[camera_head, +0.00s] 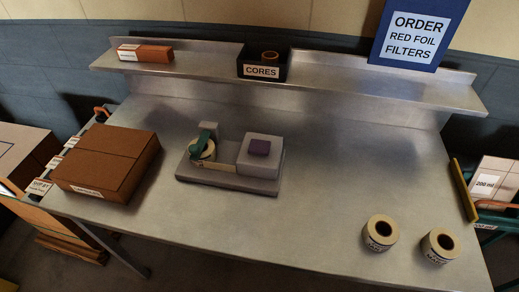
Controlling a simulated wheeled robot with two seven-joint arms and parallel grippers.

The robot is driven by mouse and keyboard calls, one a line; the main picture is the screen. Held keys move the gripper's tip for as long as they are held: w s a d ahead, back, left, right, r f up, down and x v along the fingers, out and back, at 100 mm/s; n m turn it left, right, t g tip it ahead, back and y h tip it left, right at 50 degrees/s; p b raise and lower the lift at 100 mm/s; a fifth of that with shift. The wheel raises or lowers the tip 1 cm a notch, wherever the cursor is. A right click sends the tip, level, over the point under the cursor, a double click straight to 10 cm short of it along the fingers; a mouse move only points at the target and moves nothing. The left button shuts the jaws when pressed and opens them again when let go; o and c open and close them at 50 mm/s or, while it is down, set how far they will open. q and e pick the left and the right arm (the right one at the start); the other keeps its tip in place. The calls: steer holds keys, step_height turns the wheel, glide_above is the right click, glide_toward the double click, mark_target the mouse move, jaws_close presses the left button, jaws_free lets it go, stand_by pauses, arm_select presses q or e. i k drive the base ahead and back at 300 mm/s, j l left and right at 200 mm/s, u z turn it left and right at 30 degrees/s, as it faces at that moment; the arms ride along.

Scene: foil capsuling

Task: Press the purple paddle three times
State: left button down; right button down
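A green part and a cream roll (202,150) are on the machine's left part. Whether the paddle is pressed down cannot be told. Neither of my grippers is in view.
A brown box (105,160) lies at the table's left. Two tape rolls (380,232) (440,244) stand at the front right. A back shelf (335,85) holds a cores bin (262,71) and a small box (146,53).

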mark_target(260, 147)
steer(key=u, duration=0.45)
steer(key=k+l+u, duration=0.2)
steer(key=u, duration=0.15)
steer(key=k+l+u, duration=0.15)
steer(key=k+u, duration=0.2)
steer(key=k+l+u, duration=0.1)
steer(key=u, duration=0.25)
steer(key=k+u, duration=0.1)
steer(key=k, duration=0.9)
